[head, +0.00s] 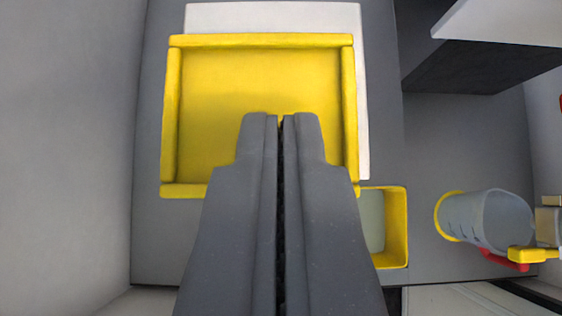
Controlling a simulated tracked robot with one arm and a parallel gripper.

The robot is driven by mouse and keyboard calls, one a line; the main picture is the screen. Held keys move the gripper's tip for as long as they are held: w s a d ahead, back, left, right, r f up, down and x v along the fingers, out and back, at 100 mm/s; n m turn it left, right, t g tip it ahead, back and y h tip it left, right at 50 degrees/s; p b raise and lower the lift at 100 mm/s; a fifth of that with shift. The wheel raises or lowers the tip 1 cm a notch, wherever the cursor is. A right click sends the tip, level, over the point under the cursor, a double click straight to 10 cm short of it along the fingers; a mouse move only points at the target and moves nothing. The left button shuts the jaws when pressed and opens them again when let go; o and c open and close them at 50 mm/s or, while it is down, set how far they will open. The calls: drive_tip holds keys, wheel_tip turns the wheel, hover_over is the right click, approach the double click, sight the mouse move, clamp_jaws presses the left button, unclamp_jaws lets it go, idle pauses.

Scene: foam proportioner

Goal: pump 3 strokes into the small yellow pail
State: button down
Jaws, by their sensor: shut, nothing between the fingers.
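My gripper (281,118) points forward in the lower middle, its two dark fingers together and empty. Its tips overlap the floor of a large yellow tray (175,120) with raised sides; I cannot tell whether they touch it. A small square yellow container (396,228), perhaps the small yellow pail, stands right of my gripper. Its inside looks grey-green, and its left side is hidden behind my gripper. No pump is clearly recognisable.
A white slab (362,100) lies under the large tray. A clear vessel with a yellow rim (485,220) is at the right, beside a red piece (503,261) and yellow piece (527,255). A white-topped dark block (465,70) juts in at upper right. Grey surface (465,140) lies bare between.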

drive_tip(key=shift+x, duration=1.1)
wheel_tip(320, 180, down, 5)
drive_tip(key=b, duration=0.4)
drive_tip(key=shift+s, duration=0.2)
drive_tip(key=shift+f, duration=0.15)
drive_tip(key=shift+s, duration=0.1)
drive_tip(key=v, duration=1)
drive_tip(key=shift+w+r+p, duration=0.3)
